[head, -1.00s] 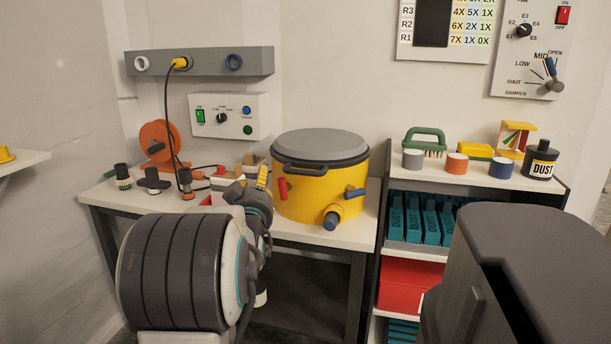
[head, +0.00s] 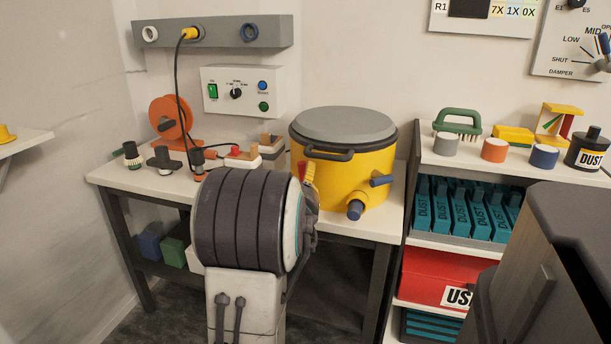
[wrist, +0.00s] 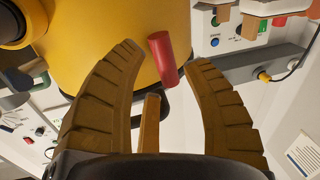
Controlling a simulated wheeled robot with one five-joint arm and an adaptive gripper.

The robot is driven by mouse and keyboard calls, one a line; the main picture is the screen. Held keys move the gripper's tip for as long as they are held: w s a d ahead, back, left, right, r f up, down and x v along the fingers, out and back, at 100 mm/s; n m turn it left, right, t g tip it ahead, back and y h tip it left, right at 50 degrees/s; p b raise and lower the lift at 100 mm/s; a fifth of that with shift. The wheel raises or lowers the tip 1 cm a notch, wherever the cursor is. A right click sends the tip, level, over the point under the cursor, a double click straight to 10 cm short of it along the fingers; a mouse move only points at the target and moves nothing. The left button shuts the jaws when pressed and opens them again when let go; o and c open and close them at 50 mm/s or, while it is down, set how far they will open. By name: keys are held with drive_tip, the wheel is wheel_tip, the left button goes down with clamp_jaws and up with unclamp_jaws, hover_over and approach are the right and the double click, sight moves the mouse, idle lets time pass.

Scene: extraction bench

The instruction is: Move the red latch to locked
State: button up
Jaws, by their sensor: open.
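The red latch (wrist: 164,58) is a short red cylinder on the side of the yellow drum (wrist: 105,25). In the wrist view it lies just beyond and between the fingertips of my gripper (wrist: 165,62), which is open, with no visible grip on it. In the head view the latch (head: 302,170) shows as a small red tip at the left side of the drum (head: 335,172), mostly hidden behind my arm. The drum stands on the bench with a grey lid (head: 343,124) on top. The gripper's fingers are mostly hidden by my arm in the head view.
Small fittings and an orange reel (head: 170,117) stand on the bench (head: 130,178) to the left. A shelf (head: 440,158) with dust boxes stands right.

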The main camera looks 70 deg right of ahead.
drive_tip(key=shift+x, duration=1.3)
drive_tip(key=shift+c, duration=0.3)
clamp_jaws()
